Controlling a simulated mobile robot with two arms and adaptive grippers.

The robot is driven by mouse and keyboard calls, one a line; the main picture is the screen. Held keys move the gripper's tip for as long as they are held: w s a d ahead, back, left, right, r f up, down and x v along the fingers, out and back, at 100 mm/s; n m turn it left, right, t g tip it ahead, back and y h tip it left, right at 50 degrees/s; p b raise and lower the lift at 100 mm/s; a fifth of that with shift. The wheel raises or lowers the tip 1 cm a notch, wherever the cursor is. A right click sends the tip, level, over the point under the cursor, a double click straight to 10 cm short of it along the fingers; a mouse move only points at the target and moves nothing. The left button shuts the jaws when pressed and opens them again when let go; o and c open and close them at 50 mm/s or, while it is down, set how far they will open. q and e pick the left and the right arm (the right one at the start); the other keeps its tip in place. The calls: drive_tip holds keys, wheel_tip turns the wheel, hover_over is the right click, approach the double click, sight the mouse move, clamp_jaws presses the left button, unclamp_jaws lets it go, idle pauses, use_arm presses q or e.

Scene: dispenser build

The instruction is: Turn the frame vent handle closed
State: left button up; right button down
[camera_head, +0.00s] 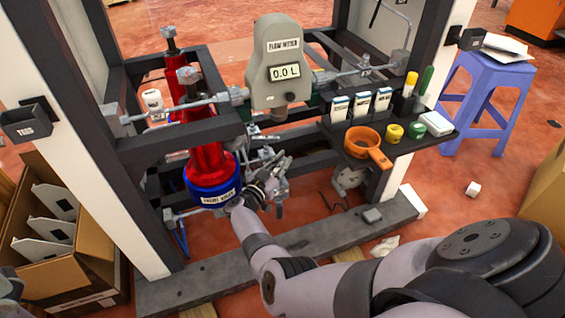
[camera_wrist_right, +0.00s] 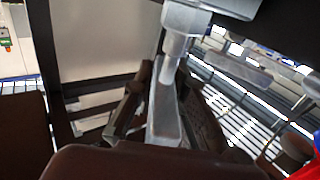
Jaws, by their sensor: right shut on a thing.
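My right gripper (camera_head: 274,180) reaches into the frame below the flow meter, just right of the red cylinder with the blue band. In the right wrist view, my right gripper (camera_wrist_right: 166,100) has its dark fingers on both sides of a grey metal vent handle (camera_wrist_right: 164,123), shut on it. The handle hangs from a pale metal fitting (camera_wrist_right: 184,28) at the top of that view and points toward the palm. In the head view the handle is small and hard to tell from the gripper. My left gripper is not in view.
The grey flow meter (camera_head: 278,75) reading 0.0 L sits above the gripper. The red cylinder (camera_head: 207,150) stands close on the left. A dark shelf (camera_head: 425,133) with an orange ring clamp (camera_head: 366,143) is at right. A grey beam (camera_head: 300,252) crosses the front.

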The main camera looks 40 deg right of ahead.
drive_tip(key=c, duration=1.6)
unclamp_jaws()
